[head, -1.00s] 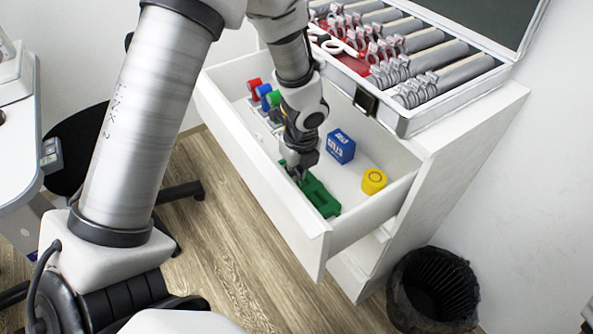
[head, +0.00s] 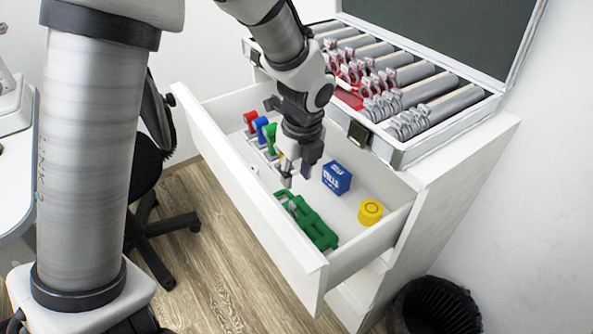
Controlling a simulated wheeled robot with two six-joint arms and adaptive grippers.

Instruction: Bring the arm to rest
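My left gripper (head: 296,177) hangs over the open drawer, pointing down. Its two fingertips show apart with nothing between them. A green object (head: 308,221), long and tool-like, lies on the drawer floor below and slightly right of the fingertips, clear of them. My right gripper is not in view.
The white drawer (head: 262,219) also holds a blue box (head: 337,178), a yellow round piece (head: 370,212) and a row of small coloured pieces at the back left. An open case (head: 398,152) of trial lenses stands on the cabinet. A black bin (head: 437,306) and a chair (head: 160,232) stand on the floor.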

